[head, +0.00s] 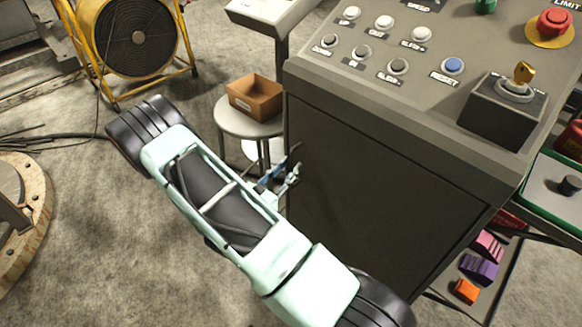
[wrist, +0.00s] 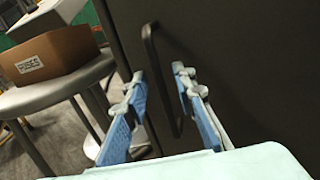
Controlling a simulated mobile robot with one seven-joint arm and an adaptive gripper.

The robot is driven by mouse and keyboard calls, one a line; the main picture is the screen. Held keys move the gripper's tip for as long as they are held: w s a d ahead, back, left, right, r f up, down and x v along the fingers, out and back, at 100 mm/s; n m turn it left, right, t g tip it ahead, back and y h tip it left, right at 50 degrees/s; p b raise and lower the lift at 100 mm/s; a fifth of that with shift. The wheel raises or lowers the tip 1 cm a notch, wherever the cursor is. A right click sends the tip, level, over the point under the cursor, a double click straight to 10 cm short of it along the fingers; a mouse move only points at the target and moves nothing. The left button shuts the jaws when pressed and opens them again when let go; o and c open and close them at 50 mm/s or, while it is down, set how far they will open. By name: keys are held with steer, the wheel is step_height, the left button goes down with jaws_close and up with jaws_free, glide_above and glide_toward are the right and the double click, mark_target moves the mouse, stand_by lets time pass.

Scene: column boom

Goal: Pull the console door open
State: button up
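The grey console (head: 440,75) has a dark front door (head: 375,195) that looks flush with its body, so it appears shut. In the wrist view the dark door (wrist: 240,60) fills the right side. A black bar handle (wrist: 149,55) stands on it near its left edge. My gripper (wrist: 158,78) is open, with one blue-padded finger to each side of the handle in the picture. I cannot tell whether either finger touches it. In the head view my gripper (head: 280,180) is at the door's left edge, and the handle is not clearly visible there.
A round stool (head: 229,120) with a brown fuse box (head: 255,97) stands close left of the console; it also shows in the wrist view (wrist: 55,95). A yellow fan (head: 138,38) is behind. A low shelf with coloured items (head: 480,268) is at right. Floor in front is mostly clear.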

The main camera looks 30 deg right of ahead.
steer(key=shift+x, duration=0.85)
steer(key=shift+c, duration=0.6)
jaws_close()
